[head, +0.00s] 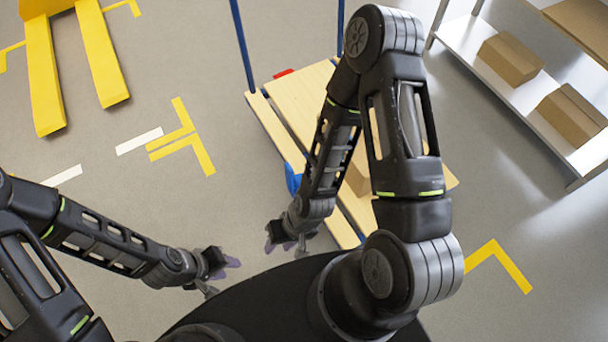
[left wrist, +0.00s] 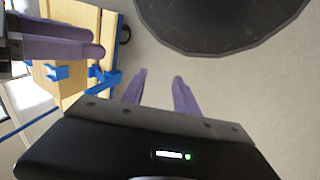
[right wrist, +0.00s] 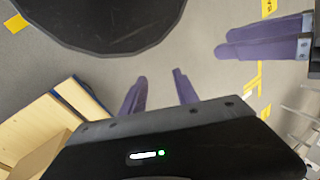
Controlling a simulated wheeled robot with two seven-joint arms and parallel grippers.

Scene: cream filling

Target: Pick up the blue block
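I cannot make out a separate blue block for certain. A small blue piece (head: 293,178) shows at the near left side of the wooden cart (head: 278,135), partly behind my right arm; I cannot tell whether it is a block or part of the cart. Blue pieces (left wrist: 57,72) also show at the cart in the left wrist view. My left gripper (head: 230,267) is open and empty above the floor, left of the cart. My right gripper (head: 279,244) is open and empty near the cart's near left corner. Bare floor shows between the fingers in both wrist views.
A cardboard box (head: 359,175) sits on the cart, mostly hidden by my right arm. A red item (head: 283,72) lies at its far edge. A shelf (head: 470,45) with boxes stands right. A yellow pallet jack (head: 42,75) stands upper left. The floor between is clear.

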